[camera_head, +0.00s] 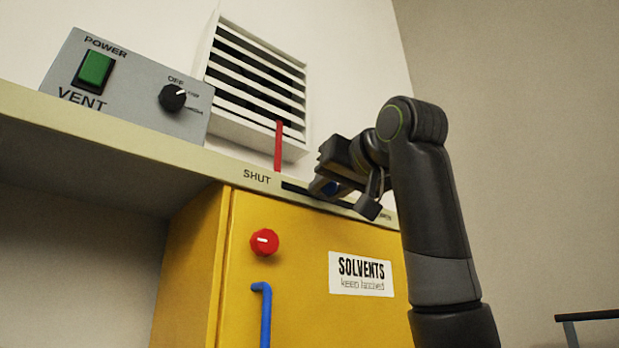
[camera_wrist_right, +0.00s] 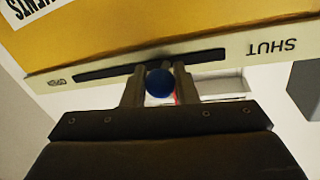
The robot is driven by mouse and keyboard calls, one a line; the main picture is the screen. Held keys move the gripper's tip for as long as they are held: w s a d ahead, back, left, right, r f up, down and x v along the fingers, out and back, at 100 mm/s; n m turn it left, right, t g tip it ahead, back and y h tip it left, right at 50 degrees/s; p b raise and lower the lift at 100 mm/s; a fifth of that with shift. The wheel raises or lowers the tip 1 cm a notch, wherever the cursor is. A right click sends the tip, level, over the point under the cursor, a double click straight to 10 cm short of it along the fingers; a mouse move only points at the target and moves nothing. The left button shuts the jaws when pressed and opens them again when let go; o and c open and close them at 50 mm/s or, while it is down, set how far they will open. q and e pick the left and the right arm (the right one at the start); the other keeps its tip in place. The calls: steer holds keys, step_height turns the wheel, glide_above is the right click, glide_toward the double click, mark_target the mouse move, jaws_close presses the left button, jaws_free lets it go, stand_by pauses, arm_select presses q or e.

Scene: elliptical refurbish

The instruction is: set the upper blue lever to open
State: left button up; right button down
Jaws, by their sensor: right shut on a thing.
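The upper blue lever ends in a round blue knob (camera_wrist_right: 160,83). It comes out of a dark slot (camera_wrist_right: 110,69) in the pale shelf edge, between the SHUT and OPEN labels, and stands near the middle of the slot. My right gripper (camera_head: 342,190) is shut on the lever, one finger on each side of the knob. In the head view the gripper mostly covers the knob, leaving only a little blue showing. SHUT (camera_head: 257,177) is to the left there and OPEN (camera_head: 385,217) to the right, partly covered. My left gripper is not in view.
Below is a yellow cabinet (camera_head: 300,300) with a red knob (camera_head: 264,242), a lower blue handle (camera_head: 265,310) and a SOLVENTS label (camera_head: 360,273). A red upright strip (camera_head: 279,147) stands before a white vent grille (camera_head: 240,85). A grey VENT control box (camera_head: 130,85) sits left on the shelf.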

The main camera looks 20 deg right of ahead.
steer(key=w+d+p, duration=0.1)
steer(key=w+d, duration=0.1)
steer(key=d, duration=0.4)
steer(key=w+d+p, duration=0.1)
steer(key=w+d, duration=0.1)
steer(key=d, duration=0.4)
steer(key=shift+w+d+p, duration=0.25)
steer(key=shift+d+p, duration=0.05)
steer(key=shift+d, duration=0.05)
steer(key=shift+r, duration=0.1)
steer(key=c, duration=1.6)
jaws_free()
steer(key=o, duration=0.4)
steer(key=shift+w+d, duration=0.15)
steer(key=shift+d, duration=0.05)
steer(key=shift+o, duration=0.2)
steer(key=s+d+b, duration=0.2)
steer(key=s+b, duration=0.4)
steer(key=s, duration=1.1)
steer(key=shift+s+d, duration=0.15)
steer(key=shift+d, duration=0.2)
